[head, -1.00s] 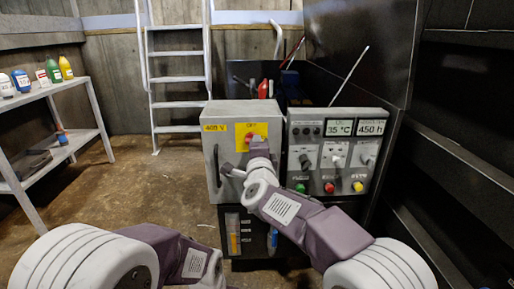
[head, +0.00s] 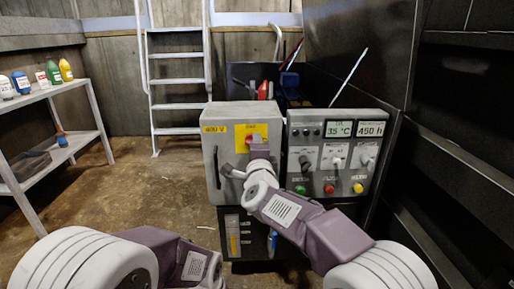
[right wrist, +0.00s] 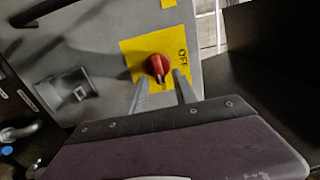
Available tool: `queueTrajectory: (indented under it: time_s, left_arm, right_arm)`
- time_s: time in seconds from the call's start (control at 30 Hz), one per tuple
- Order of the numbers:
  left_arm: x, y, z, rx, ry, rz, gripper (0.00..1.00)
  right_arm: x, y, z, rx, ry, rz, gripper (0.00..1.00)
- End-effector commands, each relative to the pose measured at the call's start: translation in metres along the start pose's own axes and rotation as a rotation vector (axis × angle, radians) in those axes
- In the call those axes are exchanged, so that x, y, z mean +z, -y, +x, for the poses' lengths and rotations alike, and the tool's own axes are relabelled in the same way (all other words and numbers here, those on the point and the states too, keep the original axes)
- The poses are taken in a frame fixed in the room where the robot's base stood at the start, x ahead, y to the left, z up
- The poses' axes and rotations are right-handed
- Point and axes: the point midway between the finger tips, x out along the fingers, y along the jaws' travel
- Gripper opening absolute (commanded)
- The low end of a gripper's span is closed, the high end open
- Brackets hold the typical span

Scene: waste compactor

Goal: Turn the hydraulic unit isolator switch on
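The isolator switch is a red rotary knob (head: 249,140) on a yellow plate (head: 262,131) on the front of the grey cabinet (head: 211,152). In the right wrist view the red knob (right wrist: 157,65) shows close up, with the word OFF on the yellow plate (right wrist: 130,47) beside it. My right gripper (right wrist: 159,78) is open, its two fingers apart with their tips at the plate just below the knob, one to each side. Whether they touch it I cannot tell. My left arm is at the lower left in the head view; its gripper is not visible.
A control panel (head: 316,152) with displays, selector switches and coloured buttons stands right of the cabinet. A dark handle (head: 232,172) sticks out of the cabinet front. A shelf (head: 85,113) with bottles is at the left, and a white ladder (head: 178,80) behind.

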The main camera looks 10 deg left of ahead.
Motion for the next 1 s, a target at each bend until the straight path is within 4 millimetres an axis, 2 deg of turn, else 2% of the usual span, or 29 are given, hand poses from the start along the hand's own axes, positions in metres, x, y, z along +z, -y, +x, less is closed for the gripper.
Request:
queueTrajectory:
  time_s: [0.17, 0.4, 0.57, 0.9, 0.97, 1.0]
  left_arm:
    - [0.0, 0.0, -0.002, 0.0, 0.0, 0.0, 0.0]
    - [-0.001, 0.0, -0.013, 0.0, 0.0, 0.0, 0.0]
    - [-0.002, 0.0, -0.018, 0.0, 0.0, 0.0, 0.0]
    - [-0.002, 0.0, -0.018, 0.0, 0.0, 0.0, 0.0]
    - [-0.002, 0.0, -0.02, 0.0, 0.0, 0.0, 0.0]
    - [-0.002, -0.001, -0.024, 0.0, 0.0, 0.0, 0.0]
  right_arm:
    - [0.001, 0.001, -0.014, 0.001, 0.001, -0.001, 0.34]
    - [0.001, 0.003, -0.062, 0.002, 0.003, -0.001, 0.34]
    - [0.001, 0.001, -0.085, 0.001, 0.001, 0.0, 0.34]
    - [0.0, 0.0, -0.091, 0.0, 0.0, 0.0, 0.34]
    - [-0.005, 0.002, -0.089, 0.0, -0.01, 0.0, 0.34]
    - [-0.015, 0.007, -0.086, -0.002, -0.029, 0.001, 0.34]
